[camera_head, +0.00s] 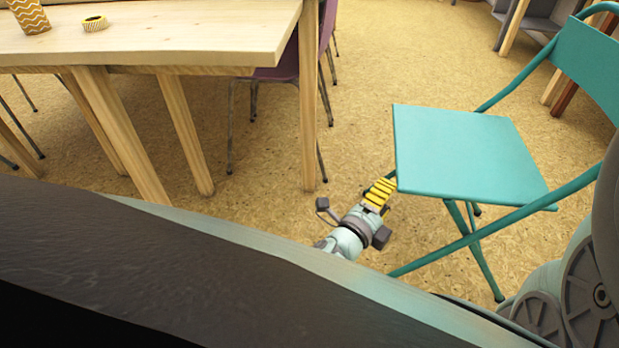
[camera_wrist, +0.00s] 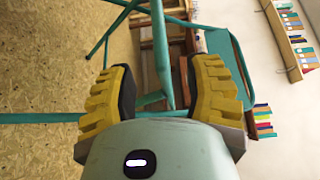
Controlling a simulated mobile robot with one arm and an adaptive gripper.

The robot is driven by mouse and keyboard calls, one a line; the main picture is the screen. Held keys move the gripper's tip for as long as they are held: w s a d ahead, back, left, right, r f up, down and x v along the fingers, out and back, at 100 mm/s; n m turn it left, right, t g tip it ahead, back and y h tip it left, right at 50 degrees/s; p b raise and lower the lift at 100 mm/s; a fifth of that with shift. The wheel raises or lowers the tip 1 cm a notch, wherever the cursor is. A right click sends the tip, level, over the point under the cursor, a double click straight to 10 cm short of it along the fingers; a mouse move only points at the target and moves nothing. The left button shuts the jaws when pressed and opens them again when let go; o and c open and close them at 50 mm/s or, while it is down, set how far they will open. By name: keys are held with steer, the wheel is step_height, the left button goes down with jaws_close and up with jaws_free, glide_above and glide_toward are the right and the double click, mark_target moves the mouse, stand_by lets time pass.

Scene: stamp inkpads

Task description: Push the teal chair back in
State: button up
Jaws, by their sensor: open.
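The teal folding chair (camera_head: 465,155) stands at the right of the head view, its seat flat and its backrest at the far upper right. It stands apart from the wooden table (camera_head: 190,45). My gripper (camera_head: 381,192) is low, beside the seat's near left corner and below the seat's level. In the wrist view my gripper (camera_wrist: 160,82) is open, with yellow ribbed fingers spread apart. Teal chair tubes (camera_wrist: 160,50) show beyond and between the fingers. I cannot tell whether the fingers touch the chair.
A purple chair (camera_head: 277,72) stands behind the table's right end. A yellow patterned cup (camera_head: 28,16) and a tape roll (camera_head: 95,22) are on the table. Speckled floor (camera_head: 360,90) lies clear between table and teal chair. The wrist view shows a bookshelf (camera_wrist: 290,40).

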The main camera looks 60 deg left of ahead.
mark_target(401, 176)
steer(key=b+x, duration=0.2)
steer(key=x, duration=0.6)
steer(key=shift+f, duration=0.1)
steer(key=shift+o, duration=0.5)
jaws_close()
steer(key=shift+s, duration=0.1)
